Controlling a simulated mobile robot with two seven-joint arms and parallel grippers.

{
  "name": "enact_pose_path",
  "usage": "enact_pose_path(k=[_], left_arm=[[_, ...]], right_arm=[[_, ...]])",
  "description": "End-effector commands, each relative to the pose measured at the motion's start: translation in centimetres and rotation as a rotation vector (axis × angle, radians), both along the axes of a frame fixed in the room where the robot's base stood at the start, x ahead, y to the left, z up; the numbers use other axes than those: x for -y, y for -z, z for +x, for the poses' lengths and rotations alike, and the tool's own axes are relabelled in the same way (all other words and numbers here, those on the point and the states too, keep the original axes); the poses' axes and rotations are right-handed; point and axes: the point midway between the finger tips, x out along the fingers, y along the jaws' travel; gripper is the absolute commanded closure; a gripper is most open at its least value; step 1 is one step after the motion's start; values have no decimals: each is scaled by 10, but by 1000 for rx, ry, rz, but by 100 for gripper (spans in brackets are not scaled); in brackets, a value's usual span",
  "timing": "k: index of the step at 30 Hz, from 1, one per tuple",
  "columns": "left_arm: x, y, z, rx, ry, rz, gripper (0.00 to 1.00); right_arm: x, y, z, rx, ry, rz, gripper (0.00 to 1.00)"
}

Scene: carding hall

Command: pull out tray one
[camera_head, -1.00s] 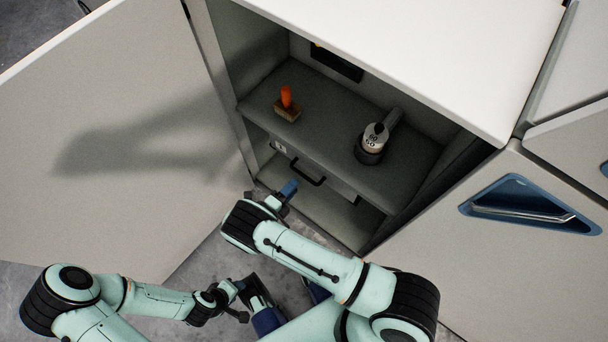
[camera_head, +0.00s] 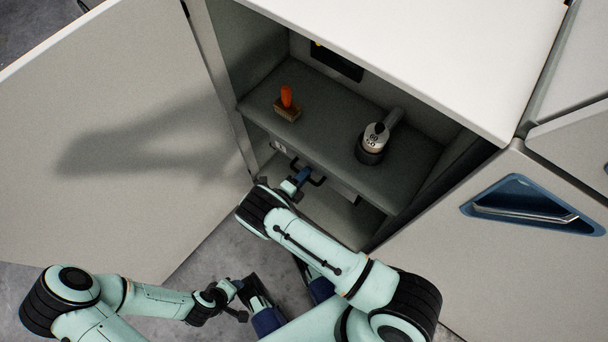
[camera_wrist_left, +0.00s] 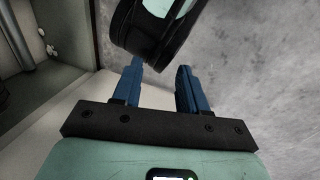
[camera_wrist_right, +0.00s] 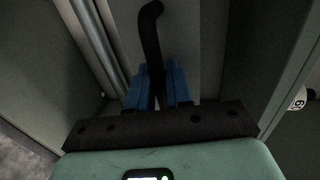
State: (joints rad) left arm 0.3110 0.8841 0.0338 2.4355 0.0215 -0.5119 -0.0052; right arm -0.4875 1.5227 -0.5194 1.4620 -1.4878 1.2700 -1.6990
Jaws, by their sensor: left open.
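Tray one (camera_head: 340,188) is a grey drawer front under the shelf inside the open cabinet, with a black bar handle (camera_wrist_right: 151,35). It appears pushed in, partly hidden by my right gripper (camera_head: 298,182). In the right wrist view, the blue fingers of my right gripper (camera_wrist_right: 158,88) lie close on both sides of the handle, with almost no gap, and appear shut on it. My left gripper (camera_wrist_left: 160,88) is open and empty, low outside the cabinet. In the left wrist view, a dark-ringed mint arm part of mine is beyond its fingertips.
The open cabinet door (camera_head: 120,120) fills the left side. A closed panel with a blue recessed handle (camera_head: 530,207) is at the right.

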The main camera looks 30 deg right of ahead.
Motion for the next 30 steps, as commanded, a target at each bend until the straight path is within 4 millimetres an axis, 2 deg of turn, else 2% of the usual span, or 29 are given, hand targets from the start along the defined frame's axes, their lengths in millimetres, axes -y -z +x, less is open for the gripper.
enact_pose_path(k=[5,10,14,22,26,30], left_arm=[[0,1,1,2,-1,1,57],[-4,7,7,19,-8,9,57],[-9,16,18,47,-20,24,57],[-26,42,48,123,-54,64,57],[-32,57,48,114,-63,76,57],[-36,73,34,66,-67,80,57]], right_arm=[[-4,0,-1,1,-1,-1,100],[-26,1,-9,0,-4,1,100],[-56,3,-21,0,-7,1,100],[-127,4,-51,1,-8,2,100],[-156,4,-63,1,-8,2,100],[-179,3,-72,1,-7,3,100]])
